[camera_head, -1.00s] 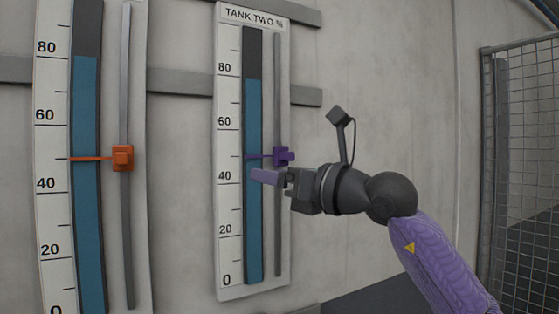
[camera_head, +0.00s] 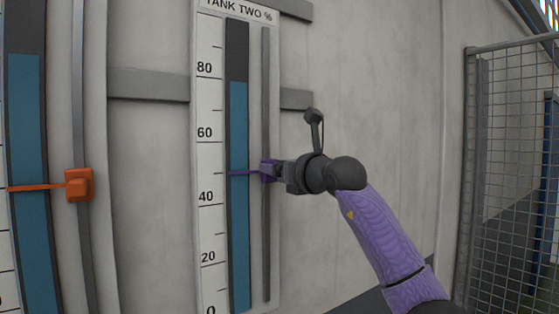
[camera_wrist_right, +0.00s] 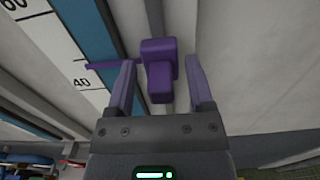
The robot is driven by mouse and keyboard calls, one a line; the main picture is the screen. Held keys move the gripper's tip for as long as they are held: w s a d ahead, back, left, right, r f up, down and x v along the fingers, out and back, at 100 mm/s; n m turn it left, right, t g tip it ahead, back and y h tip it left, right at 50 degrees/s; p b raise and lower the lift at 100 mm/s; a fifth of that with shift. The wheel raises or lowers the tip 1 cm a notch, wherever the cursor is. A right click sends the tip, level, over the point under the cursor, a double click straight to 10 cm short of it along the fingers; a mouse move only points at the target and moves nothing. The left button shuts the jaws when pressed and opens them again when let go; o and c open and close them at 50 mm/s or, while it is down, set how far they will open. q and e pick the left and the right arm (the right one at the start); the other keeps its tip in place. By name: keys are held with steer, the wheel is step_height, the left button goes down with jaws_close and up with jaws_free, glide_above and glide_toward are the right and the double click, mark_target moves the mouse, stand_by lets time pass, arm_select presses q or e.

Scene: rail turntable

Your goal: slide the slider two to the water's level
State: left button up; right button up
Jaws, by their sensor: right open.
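The purple slider two (camera_head: 265,173) sits on the vertical rail (camera_head: 266,90) of the TANK TWO panel. Its pointer stands between 40 and 60, at about 48. The blue water column (camera_head: 238,130) reaches higher, to about 75, just under the 80 mark. My right gripper (camera_head: 274,170) is at the slider's height, reaching in from the right. In the right wrist view, its two open fingers (camera_wrist_right: 161,85) stand on either side of the slider's purple knob (camera_wrist_right: 161,82), with gaps visible on both sides. My left gripper is not in view.
The tank one gauge at left has an orange slider (camera_head: 78,185) on its own rail. Grey horizontal bars (camera_head: 150,86) run along the wall behind the panels. A wire mesh fence (camera_head: 510,170) stands at the right. The rail above the purple slider is clear.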

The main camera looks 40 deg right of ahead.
steer(key=shift+w, duration=0.1)
jaws_close()
step_height(320, 180, up, 7)
steer(key=p, duration=0.5)
steer(key=shift+r, duration=0.15)
step_height(320, 180, up, 10)
steer(key=shift+r+p, duration=0.15)
steer(key=shift+p, duration=0.45)
jaws_free()
